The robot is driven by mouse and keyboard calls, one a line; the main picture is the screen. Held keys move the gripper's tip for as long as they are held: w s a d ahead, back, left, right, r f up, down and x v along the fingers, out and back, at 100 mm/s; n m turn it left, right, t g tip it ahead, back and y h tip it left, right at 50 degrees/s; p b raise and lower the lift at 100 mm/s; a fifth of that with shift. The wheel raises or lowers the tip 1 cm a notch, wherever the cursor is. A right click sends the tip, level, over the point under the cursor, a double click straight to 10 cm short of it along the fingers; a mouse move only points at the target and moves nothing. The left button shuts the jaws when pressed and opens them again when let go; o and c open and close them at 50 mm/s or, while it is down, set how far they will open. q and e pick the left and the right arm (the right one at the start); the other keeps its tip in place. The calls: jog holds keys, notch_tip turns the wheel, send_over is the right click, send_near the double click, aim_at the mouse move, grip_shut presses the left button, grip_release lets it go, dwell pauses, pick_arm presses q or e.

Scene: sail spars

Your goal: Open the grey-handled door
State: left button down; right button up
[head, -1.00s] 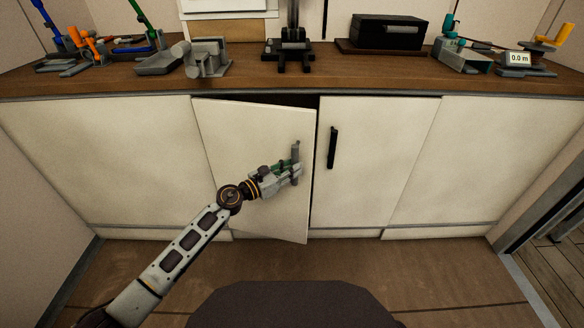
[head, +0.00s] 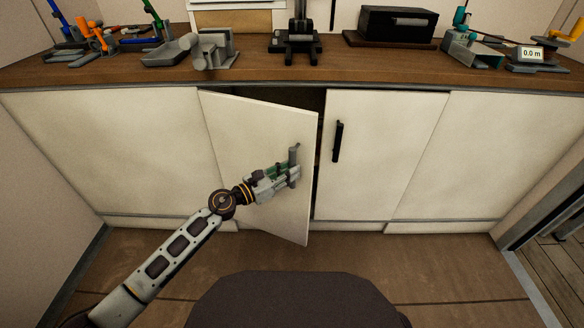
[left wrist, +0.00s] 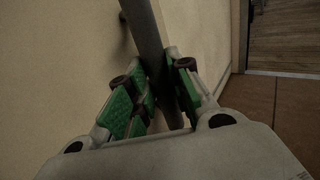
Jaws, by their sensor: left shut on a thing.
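The grey-handled door (head: 240,132) is a cream cabinet door under the counter. It stands partly open, its right edge swung out toward me, with a dark gap along its top and right side. Its grey upright handle (head: 293,158) is near that edge. My left gripper (head: 289,174) is shut on the handle. In the left wrist view the green-padded fingers (left wrist: 160,95) sit on both sides of the grey bar (left wrist: 146,38). My right gripper is not in view.
A closed door with a black handle (head: 338,141) is just right of the gap. The wooden counter (head: 250,73) above bears several devices and a black box (head: 397,25). The brown floor (head: 420,268) in front is clear. A doorway (head: 555,235) is at the right.

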pick_arm(q)
jog(key=shift+s+a+r, duration=0.1)
jog(key=shift+s+a, duration=0.45)
jog(key=shift+s, duration=0.25)
jog(key=shift+s+a, duration=0.5)
jog(key=shift+s, duration=0.25)
jog(key=shift+s, duration=0.1)
jog(key=s+b+v, duration=0.1)
jog(key=b+v, duration=0.2)
jog(key=v, duration=0.6)
jog(key=shift+d, duration=0.4)
